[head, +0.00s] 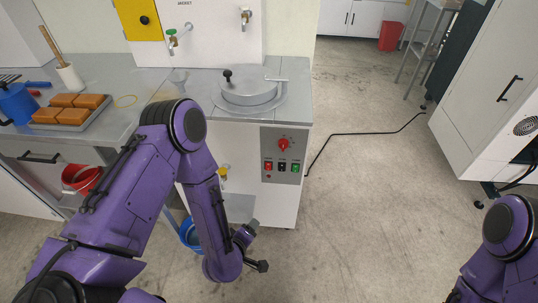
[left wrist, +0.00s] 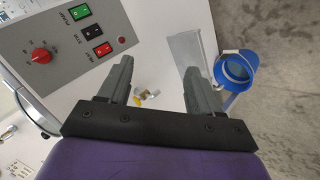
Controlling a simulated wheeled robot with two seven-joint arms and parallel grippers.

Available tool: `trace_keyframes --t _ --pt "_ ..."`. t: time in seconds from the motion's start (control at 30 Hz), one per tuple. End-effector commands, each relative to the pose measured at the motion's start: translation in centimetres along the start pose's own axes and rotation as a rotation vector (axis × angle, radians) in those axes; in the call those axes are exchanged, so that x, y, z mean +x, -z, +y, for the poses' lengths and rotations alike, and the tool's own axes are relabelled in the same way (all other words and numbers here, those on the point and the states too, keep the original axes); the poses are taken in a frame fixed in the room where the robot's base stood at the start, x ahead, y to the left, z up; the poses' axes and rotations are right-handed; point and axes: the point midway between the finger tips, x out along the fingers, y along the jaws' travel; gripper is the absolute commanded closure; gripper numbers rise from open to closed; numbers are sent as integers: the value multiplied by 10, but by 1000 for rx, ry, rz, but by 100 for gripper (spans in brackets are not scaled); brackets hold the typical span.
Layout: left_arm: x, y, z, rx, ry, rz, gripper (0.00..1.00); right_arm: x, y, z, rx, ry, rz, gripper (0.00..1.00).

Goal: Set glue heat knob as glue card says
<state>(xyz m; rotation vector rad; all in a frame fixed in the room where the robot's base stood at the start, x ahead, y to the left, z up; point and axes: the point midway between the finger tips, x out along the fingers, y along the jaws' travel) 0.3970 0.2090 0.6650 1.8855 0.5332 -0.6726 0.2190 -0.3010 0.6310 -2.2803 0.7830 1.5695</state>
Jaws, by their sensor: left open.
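A red heat knob (head: 284,144) sits on the grey control panel (head: 270,176) on the front of the white machine. In the left wrist view the knob (left wrist: 41,56) is at upper left, with a ring of small marks around it. My left gripper (head: 260,247) is open and empty, low in front of the machine and apart from the panel. In the left wrist view its two fingers (left wrist: 158,66) are spread, with the knob outside them to the left. I cannot make out a glue card. My right gripper is out of view.
Red, black and green rocker switches (left wrist: 91,33) sit beside the knob. A lidded round pot (head: 249,92) tops the machine. A blue bucket (left wrist: 236,68) stands below near the gripper. A black cable (head: 360,133) crosses the floor. Floor right of the machine is mostly clear.

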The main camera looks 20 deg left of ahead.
Motion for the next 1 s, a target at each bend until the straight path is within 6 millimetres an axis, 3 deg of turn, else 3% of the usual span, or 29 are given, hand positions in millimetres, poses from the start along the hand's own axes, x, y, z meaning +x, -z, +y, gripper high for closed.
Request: trace_keyframes --t 0.03,0.1,0.2,0.3,0.43,0.7,1.0 --pt "43 -6 30 -218 -163 36 36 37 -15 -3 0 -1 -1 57" --pt "66 6 92 -532 -395 55 36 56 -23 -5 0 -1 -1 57" --pt "73 32 155 -865 -646 43 36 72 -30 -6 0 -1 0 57" --pt "71 50 185 -1011 -759 24 36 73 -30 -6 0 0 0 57" --pt "81 60 202 -1028 -771 20 36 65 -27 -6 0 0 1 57" --pt "126 80 235 -1023 -767 21 36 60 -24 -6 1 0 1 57" --pt "144 86 247 -1020 -762 17 36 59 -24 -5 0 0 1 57"
